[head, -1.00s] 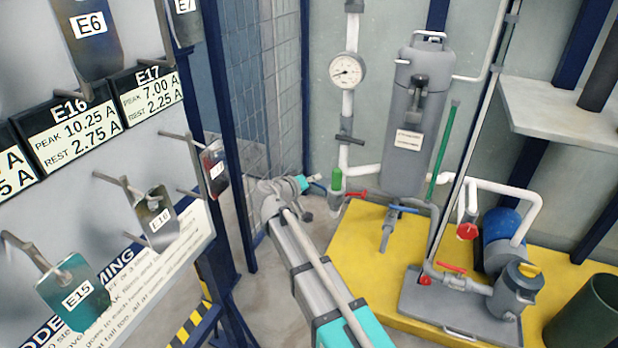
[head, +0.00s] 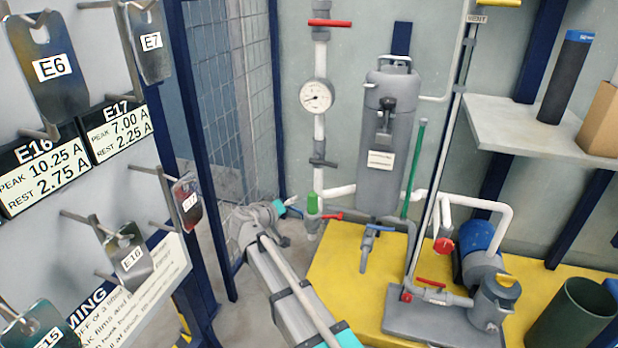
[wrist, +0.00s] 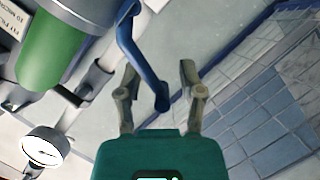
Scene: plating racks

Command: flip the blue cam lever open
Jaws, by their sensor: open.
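The blue cam lever (wrist: 136,52) hangs from a grey fitting at the top of the wrist view. It bends down, and its free end lies between the two fingers in the picture. My gripper (wrist: 158,73) is open, with a gap on both sides of the lever and no clear contact. How deep the lever sits between the fingers I cannot tell.
A pressure gauge (head: 317,96) and its pipe stand above the coupling. A red-handled valve (head: 334,216) and another blue-handled valve (head: 379,228) are to the right. The grey canister (head: 378,160) is behind. The mesh fence (head: 243,110) stands left of my gripper.

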